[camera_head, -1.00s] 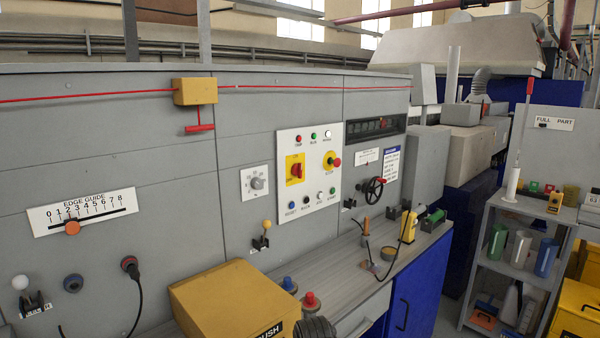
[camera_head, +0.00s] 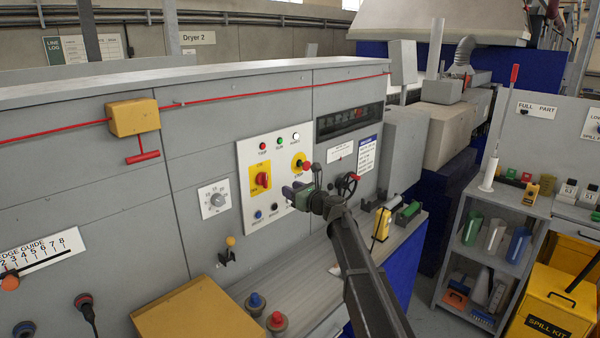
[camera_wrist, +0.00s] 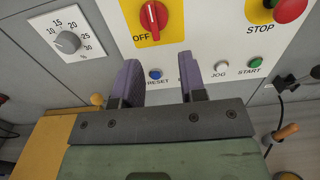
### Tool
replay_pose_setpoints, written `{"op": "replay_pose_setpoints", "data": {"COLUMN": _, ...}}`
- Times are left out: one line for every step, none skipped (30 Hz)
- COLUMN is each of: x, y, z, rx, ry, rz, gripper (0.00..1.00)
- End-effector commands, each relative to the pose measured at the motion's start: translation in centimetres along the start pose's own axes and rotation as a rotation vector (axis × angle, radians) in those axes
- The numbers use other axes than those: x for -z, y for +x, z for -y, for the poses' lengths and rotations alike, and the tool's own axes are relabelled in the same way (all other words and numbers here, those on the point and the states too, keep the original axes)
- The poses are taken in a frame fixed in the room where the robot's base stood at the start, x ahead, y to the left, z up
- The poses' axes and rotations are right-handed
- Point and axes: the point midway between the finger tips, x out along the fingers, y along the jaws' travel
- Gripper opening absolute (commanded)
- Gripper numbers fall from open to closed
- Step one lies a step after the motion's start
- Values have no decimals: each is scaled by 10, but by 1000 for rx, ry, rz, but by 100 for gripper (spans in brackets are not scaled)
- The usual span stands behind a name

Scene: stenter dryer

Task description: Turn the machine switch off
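The machine switch is a red rotary knob (camera_head: 263,180) on a yellow plate, on the white control panel (camera_head: 249,219). In the wrist view the red knob (camera_wrist: 153,17) stands near upright at the top, with the word OFF at its lower left. My gripper (camera_head: 290,192) is in front of the panel, to the right of and slightly below the switch. In the wrist view my gripper (camera_wrist: 158,75) is open, its two purple fingers apart with nothing between them. The fingertips are below the knob and apart from it.
A red stop button (camera_wrist: 290,9) on yellow is right of the switch. Blue reset (camera_wrist: 155,74), white jog (camera_wrist: 221,67) and green start (camera_wrist: 255,61) buttons are below. A grey percent dial (camera_wrist: 68,41) is left. A red pull cord with a yellow box (camera_head: 133,118) runs above.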

Motion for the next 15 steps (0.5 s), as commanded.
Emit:
{"op": "replay_pose_setpoints", "data": {"x": 0, "y": 0, "z": -1, "rx": -1, "ry": 16, "rz": -1, "gripper": 38}}
{"op": "replay_pose_setpoints", "data": {"x": 0, "y": 0, "z": -1, "rx": -1, "ry": 20, "rz": -1, "gripper": 38}}
{"op": "replay_pose_setpoints", "data": {"x": 0, "y": 0, "z": -1, "rx": -2, "ry": 20, "rz": -1, "gripper": 38}}
{"op": "replay_pose_setpoints", "data": {"x": 0, "y": 1, "z": -1, "rx": -2, "ry": 19, "rz": -2, "gripper": 38}}
{"op": "replay_pose_setpoints", "data": {"x": 0, "y": 2, "z": -1, "rx": -2, "ry": 18, "rz": -2, "gripper": 38}}
{"op": "replay_pose_setpoints", "data": {"x": 1, "y": 5, "z": 0, "rx": -2, "ry": 17, "rz": -2, "gripper": 38}}
{"op": "replay_pose_setpoints", "data": {"x": 1, "y": 8, "z": 0, "rx": -3, "ry": 17, "rz": -2, "gripper": 38}}
{"op": "replay_pose_setpoints", "data": {"x": 1, "y": 12, "z": 0, "rx": -3, "ry": 17, "rz": -2, "gripper": 38}}
{"op": "replay_pose_setpoints", "data": {"x": 1, "y": 18, "z": 0, "rx": -3, "ry": 16, "rz": -2, "gripper": 38}}
{"op": "replay_pose_setpoints", "data": {"x": 1, "y": 23, "z": 0, "rx": -3, "ry": 16, "rz": -2, "gripper": 38}}
{"op": "replay_pose_setpoints", "data": {"x": 1, "y": 30, "z": 0, "rx": -3, "ry": 15, "rz": -2, "gripper": 38}}
{"op": "replay_pose_setpoints", "data": {"x": 1, "y": 39, "z": 0, "rx": -4, "ry": 15, "rz": -3, "gripper": 38}}
{"op": "replay_pose_setpoints", "data": {"x": 1, "y": 46, "z": 0, "rx": -5, "ry": 15, "rz": -3, "gripper": 38}}
{"op": "replay_pose_setpoints", "data": {"x": 1, "y": 54, "z": 0, "rx": -5, "ry": 14, "rz": -3, "gripper": 38}}
{"op": "replay_pose_setpoints", "data": {"x": 1, "y": 64, "z": 1, "rx": -4, "ry": 14, "rz": -3, "gripper": 38}}
